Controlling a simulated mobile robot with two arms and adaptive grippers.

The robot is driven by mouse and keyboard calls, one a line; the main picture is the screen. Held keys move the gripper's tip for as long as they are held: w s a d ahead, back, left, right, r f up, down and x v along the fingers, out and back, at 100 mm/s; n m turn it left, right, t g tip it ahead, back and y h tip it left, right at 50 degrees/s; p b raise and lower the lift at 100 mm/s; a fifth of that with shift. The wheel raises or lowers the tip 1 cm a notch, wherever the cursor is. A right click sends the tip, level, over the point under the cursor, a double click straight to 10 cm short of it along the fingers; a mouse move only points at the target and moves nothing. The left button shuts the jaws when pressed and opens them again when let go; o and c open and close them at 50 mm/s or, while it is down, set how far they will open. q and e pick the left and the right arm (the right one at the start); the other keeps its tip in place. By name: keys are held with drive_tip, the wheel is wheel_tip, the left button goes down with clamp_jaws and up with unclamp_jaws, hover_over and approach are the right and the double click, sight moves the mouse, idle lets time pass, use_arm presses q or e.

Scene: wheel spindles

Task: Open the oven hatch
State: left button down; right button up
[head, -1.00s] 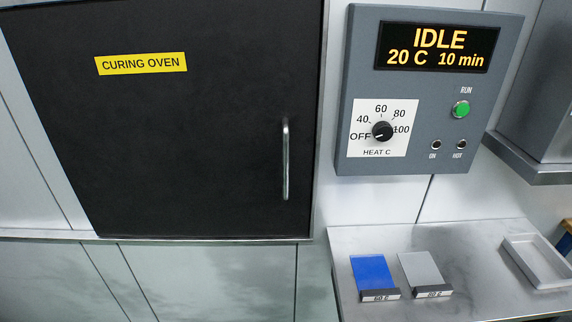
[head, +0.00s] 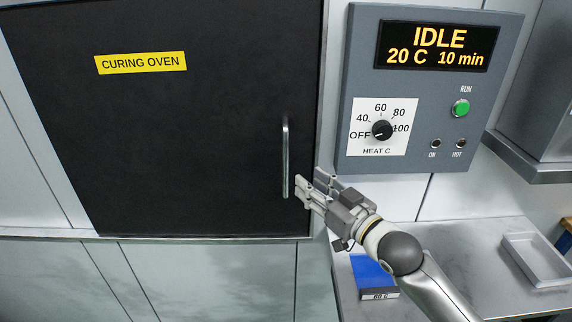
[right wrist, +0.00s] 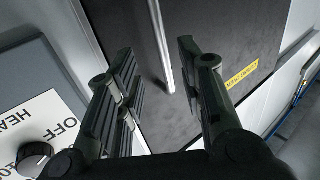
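The oven hatch (head: 190,130) is a dark panel with a yellow "CURING OVEN" label, and it is shut. Its upright metal bar handle (head: 285,160) is near the hatch's right edge. My right gripper (head: 308,186) is just right of the handle's lower end in the head view. In the right wrist view the right gripper (right wrist: 160,90) is open, its fingers apart. The handle (right wrist: 160,45) shows between and beyond the fingertips, and nothing is held. The hatch (right wrist: 225,60) shows behind it. My left gripper is not in view.
Right of the hatch is a control panel (head: 428,90) reading IDLE, 20 C, 10 min, with a heat knob (head: 382,130) at OFF and a green RUN button (head: 461,109).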

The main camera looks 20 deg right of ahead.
sight(287, 166)
drive_tip(key=shift+p+x, duration=1.6)
drive_tip(key=shift+x, duration=3.6)
drive_tip(key=shift+s, duration=0.1)
drive_tip(key=shift+c, duration=0.3)
clamp_jaws()
